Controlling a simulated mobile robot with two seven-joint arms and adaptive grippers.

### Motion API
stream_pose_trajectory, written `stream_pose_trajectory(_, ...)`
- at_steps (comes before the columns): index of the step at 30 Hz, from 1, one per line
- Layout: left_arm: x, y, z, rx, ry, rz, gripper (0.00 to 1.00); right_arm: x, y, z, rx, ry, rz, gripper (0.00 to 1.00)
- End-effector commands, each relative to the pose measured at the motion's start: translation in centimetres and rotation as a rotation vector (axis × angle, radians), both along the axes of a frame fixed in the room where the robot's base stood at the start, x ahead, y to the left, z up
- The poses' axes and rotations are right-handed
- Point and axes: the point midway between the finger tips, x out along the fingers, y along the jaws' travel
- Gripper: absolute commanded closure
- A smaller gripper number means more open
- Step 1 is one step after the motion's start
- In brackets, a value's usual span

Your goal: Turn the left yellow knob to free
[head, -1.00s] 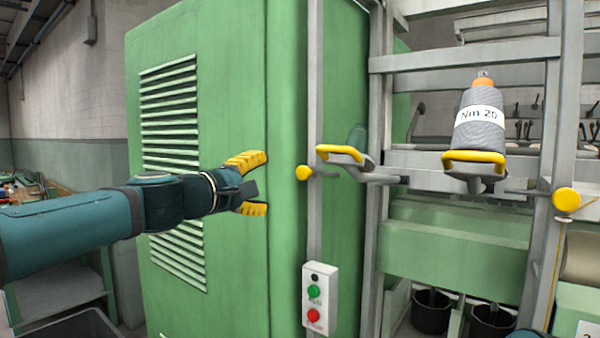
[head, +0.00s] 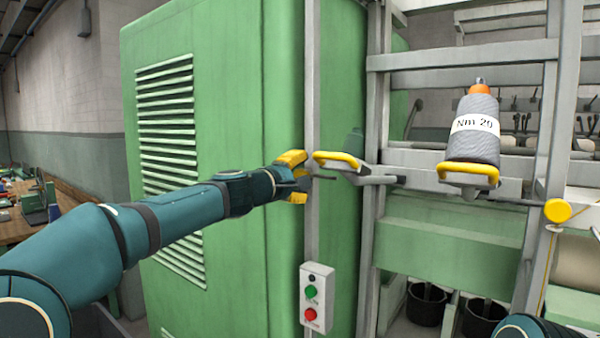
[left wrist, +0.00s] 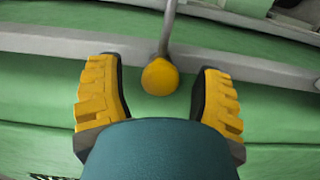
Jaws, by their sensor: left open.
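The left yellow knob (left wrist: 160,77) is a round ball on a thin grey rod. In the left wrist view it sits between the two yellow fingers of my left gripper (left wrist: 158,95), with a gap on each side. In the head view my left gripper (head: 298,177) is at the grey post and hides the knob; only its rod shows. The left gripper is open. The right yellow knob (head: 557,210) is on the right post. My right gripper is not visible; only a bit of that arm shows at the bottom right.
A green cabinet (head: 225,60) stands behind my left arm. A yellow-rimmed holder (head: 338,160) is just right of the gripper. A grey yarn cone (head: 473,140) stands above another yellow-rimmed holder (head: 468,172). A button box (head: 317,298) hangs below on the post.

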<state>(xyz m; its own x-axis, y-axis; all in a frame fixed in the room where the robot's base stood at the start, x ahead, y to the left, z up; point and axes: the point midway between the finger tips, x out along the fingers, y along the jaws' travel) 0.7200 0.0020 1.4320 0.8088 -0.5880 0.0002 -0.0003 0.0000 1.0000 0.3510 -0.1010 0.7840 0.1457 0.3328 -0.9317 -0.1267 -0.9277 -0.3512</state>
Motion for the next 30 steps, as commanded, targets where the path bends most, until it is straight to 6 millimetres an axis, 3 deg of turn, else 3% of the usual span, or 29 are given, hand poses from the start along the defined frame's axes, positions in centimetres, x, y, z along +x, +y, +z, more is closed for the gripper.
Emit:
stream_pose_trajectory(11,0.3,-0.2,-0.1,0.000,0.000,0.001,0.35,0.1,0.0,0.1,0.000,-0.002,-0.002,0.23)
stream_pose_trajectory(15,0.3,-0.2,0.0,0.000,0.000,0.001,0.84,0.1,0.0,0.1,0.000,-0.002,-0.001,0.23)
stream_pose_trajectory(17,0.3,-0.2,0.0,0.000,0.000,0.000,1.00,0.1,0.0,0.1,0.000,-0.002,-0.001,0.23)
stream_pose_trajectory(23,0.3,-0.2,-0.1,0.018,-0.014,0.000,1.00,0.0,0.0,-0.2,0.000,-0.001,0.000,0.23)
stream_pose_trajectory(30,0.3,-0.2,-0.3,0.178,-0.131,0.000,1.00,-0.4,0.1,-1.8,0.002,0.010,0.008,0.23)
